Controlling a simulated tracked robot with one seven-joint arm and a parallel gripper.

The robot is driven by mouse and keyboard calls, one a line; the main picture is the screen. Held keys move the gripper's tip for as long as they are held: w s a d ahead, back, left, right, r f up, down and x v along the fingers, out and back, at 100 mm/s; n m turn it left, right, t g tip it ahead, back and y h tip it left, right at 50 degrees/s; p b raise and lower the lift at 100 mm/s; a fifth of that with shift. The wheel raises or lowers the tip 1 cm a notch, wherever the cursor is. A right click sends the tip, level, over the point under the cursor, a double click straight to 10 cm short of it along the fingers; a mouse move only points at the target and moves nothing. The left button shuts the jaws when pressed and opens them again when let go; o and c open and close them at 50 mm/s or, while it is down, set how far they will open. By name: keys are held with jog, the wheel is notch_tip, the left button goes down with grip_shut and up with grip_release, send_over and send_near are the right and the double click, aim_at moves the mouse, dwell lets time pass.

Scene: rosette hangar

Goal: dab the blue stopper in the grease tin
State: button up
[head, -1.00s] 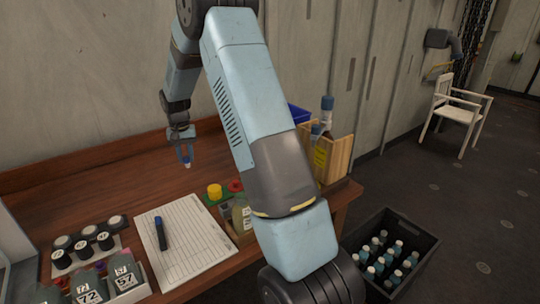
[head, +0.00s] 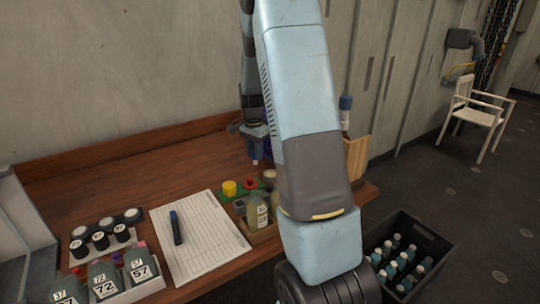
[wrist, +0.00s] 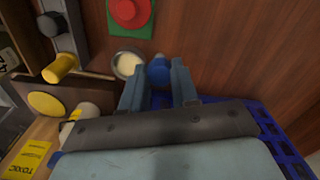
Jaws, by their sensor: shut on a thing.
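My gripper (wrist: 158,68) is shut on the blue stopper (wrist: 158,74), which sits between its two fingers. The gripper (head: 254,150) also shows in the head view, above the right part of the wooden desk, with the stopper pointing down. The grease tin (wrist: 127,65) is a small round tin with pale cream contents, close to the left of the stopper in the wrist view. The stopper looks apart from it, but its height over the desk is hard to tell.
A red knob on a green square (wrist: 128,12) lies beyond the tin. Yellow caps (wrist: 62,68) and a bottle box are at left, a blue basket (wrist: 275,140) at lower right. In the head view a clipboard sheet (head: 200,240) with a marker lies left; a dark bottle crate (head: 428,236) is on the floor.

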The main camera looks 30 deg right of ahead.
jog(key=s+d+m, duration=0.1)
jog(key=s+d, duration=0.1)
jog(key=s+d+m, duration=0.1)
jog(key=s+m, duration=0.1)
jog(key=shift+s+d+m, duration=0.3)
jog(key=shift+s+d, duration=0.05)
jog(key=shift+d, duration=0.05)
jog(key=shift+f, duration=1.35)
jog(key=shift+f, duration=0.4)
dwell(1.9)
dwell(0.5)
notch_tip(320, 180, up, 7)
jog(key=shift+r, duration=0.2)
dwell(1.4)
